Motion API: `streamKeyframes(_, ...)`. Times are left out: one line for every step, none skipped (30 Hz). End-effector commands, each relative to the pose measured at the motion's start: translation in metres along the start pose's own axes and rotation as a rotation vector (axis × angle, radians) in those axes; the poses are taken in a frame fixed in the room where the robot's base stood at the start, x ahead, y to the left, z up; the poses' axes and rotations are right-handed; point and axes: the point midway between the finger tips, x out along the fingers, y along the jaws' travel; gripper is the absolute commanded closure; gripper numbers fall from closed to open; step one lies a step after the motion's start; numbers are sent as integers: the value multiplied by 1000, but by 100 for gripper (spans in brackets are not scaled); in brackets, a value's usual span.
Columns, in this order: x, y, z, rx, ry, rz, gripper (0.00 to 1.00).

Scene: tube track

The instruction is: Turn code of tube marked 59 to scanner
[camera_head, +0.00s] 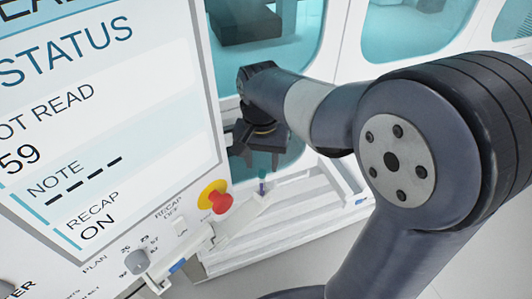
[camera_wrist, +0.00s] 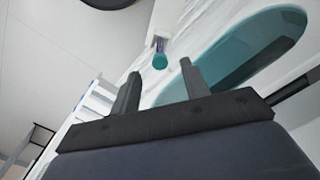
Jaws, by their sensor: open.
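A small tube with a teal cap (camera_wrist: 160,60) shows in the wrist view, beyond my fingertips and roughly in line with the gap between them. In the head view a small purple and teal tube (camera_head: 262,187) stands upright just below my gripper (camera_head: 262,155). My gripper also shows in the wrist view (camera_wrist: 161,70), its two dark fingers apart with nothing between them. No number or code on the tube can be read. I cannot make out the scanner for certain.
A large screen (camera_head: 105,110) at the left reads STATUS, 59, NOTE with dashes and RECAP ON. Below it are a red and yellow stop button (camera_head: 215,197) and a knob (camera_head: 137,262). A white rail (camera_head: 237,220) runs beside the panel. Teal windows (camera_head: 420,30) stand behind.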

Motion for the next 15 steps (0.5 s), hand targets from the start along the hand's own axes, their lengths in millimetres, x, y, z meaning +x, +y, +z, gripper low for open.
streamKeyframes(9, 1, 1, 0, -4, 3, 56)
streamKeyframes(14, 1, 1, 0, -4, 3, 56)
streamKeyframes(22, 1, 1, 0, -5, 3, 56)
streamKeyframes(28, 1, 1, 0, -5, 3, 56)
streamKeyframes(33, 1, 1, 0, -5, 3, 56)
streamKeyframes(41, 1, 1, -1, -5, 3, 56)
streamKeyframes(46, 1, 1, -1, -5, 3, 56)
streamKeyframes(52, 1, 1, -1, -4, 3, 56)
streamKeyframes(58, 1, 1, -1, -5, 3, 56)
streamKeyframes(63, 1, 1, -1, -4, 3, 56)
streamKeyframes(67, 1, 1, -1, -4, 3, 56)
streamKeyframes(72, 1, 0, -1, -3, 2, 56)
streamKeyframes(76, 1, 0, -1, -4, 3, 56)
streamKeyframes(79, 1, 0, -1, -3, 2, 56)
streamKeyframes(82, 1, 0, -1, -2, 1, 56)
